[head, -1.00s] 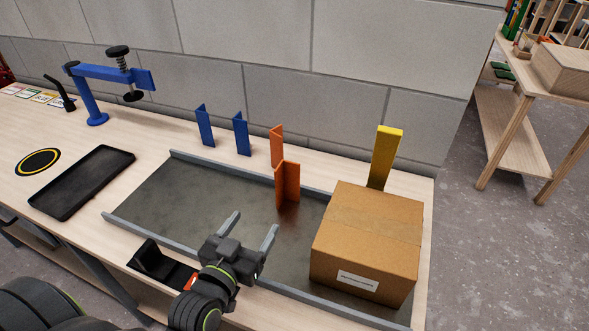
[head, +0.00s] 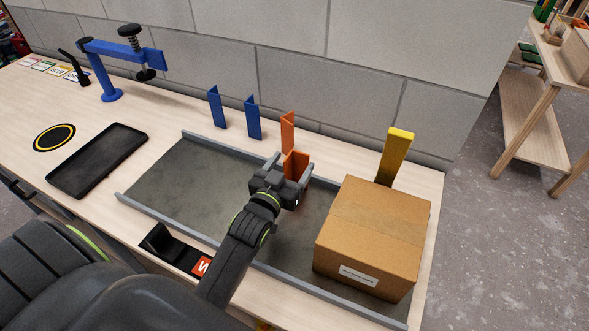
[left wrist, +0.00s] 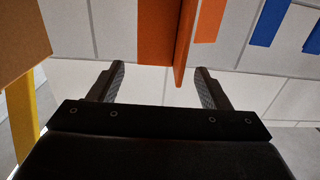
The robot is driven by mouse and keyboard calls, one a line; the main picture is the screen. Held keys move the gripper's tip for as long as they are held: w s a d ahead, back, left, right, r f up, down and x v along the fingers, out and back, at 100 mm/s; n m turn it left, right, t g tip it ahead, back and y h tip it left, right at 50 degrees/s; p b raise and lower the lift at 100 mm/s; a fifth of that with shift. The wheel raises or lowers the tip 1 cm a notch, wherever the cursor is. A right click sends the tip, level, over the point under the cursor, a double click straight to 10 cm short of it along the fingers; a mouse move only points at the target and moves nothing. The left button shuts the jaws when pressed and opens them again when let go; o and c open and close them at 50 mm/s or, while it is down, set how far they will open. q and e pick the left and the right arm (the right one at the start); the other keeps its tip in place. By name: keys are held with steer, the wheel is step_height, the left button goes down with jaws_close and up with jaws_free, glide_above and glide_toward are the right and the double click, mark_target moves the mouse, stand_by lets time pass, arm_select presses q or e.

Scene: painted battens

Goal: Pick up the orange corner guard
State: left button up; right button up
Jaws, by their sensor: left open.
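An orange corner guard (head: 296,161) stands upright in the grey tray (head: 190,165), its lower part hidden by my left gripper. A second orange guard (head: 287,127) stands just behind it, near the wall. My left gripper (head: 288,168) is open, with one finger to each side of the front guard in the head view. The left wrist view, which is upside down, shows the front guard (left wrist: 158,35) between the lines of the two open fingers (left wrist: 157,85). I cannot tell whether either finger touches it. My right gripper is not in view.
A cardboard box (head: 372,235) stands right of the gripper, with a yellow guard (head: 394,158) behind it. Two blue guards (head: 217,107) (head: 253,118) stand back left. A black holder (head: 170,249) is at the front edge. The tray's left part is bare.

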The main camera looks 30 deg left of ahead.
mark_target(299, 155)
arm_select(q)
steer(key=shift+w+f+p, duration=0.15)
steer(key=shift+w+p, duration=0.35)
steer(key=shift+w, duration=2.35)
steer(key=shift+s, duration=0.1)
steer(key=c, duration=1.3)
